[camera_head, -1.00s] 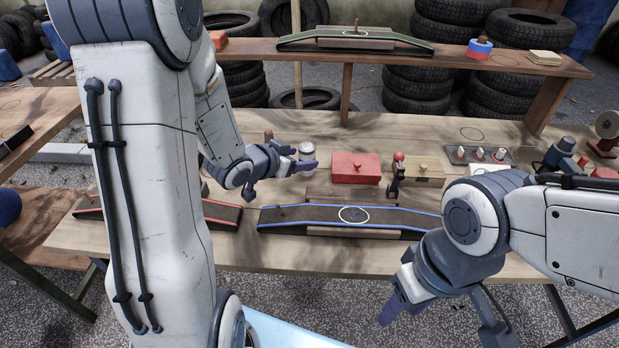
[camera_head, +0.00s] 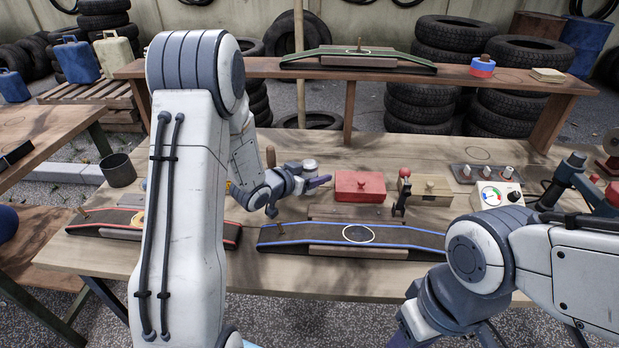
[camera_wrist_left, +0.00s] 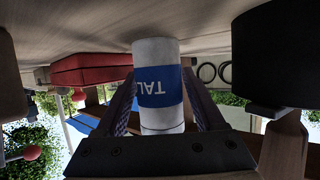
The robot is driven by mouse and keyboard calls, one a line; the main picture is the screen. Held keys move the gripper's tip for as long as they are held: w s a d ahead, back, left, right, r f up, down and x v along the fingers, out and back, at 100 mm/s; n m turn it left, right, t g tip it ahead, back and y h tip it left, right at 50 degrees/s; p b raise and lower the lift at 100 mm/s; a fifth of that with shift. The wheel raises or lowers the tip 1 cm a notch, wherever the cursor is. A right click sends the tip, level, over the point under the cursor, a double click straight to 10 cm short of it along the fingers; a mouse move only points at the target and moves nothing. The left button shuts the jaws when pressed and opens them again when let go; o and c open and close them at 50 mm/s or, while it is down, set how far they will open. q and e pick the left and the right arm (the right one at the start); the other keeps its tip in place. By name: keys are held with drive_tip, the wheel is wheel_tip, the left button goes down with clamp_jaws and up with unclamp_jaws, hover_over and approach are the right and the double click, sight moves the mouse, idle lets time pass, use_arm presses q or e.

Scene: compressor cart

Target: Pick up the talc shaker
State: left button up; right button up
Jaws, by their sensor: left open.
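The talc shaker is a white cylinder with a blue band lettered "TAL". In the left wrist view the talc shaker (camera_wrist_left: 158,88) stands between the two spread fingers of my left gripper (camera_wrist_left: 163,105), with a small gap visible beside it. That view appears upside down. In the head view the talc shaker (camera_head: 310,166) shows only its pale top behind the fingers of my left gripper (camera_head: 306,182), which is open around it at the workbench. My right gripper (camera_head: 420,325) is low at the bottom edge, partly cut off, away from the shaker.
A red box (camera_head: 360,187) stands just right of the shaker, with a wooden box (camera_head: 430,190) beyond. A blue-edged ramp (camera_head: 345,236) lies in front; a red-edged ramp (camera_head: 110,222) lies left. A dark cup (camera_head: 118,170) stands at the far left. A raised shelf (camera_head: 400,82) runs behind.

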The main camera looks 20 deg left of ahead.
use_arm(q)
drive_tip(key=shift+w+d+f, duration=0.1)
drive_tip(key=shift+w+f, duration=0.1)
drive_tip(key=shift+w, duration=0.25)
drive_tip(key=shift+c, duration=0.2)
clamp_jaws()
drive_tip(key=shift+r, duration=0.1)
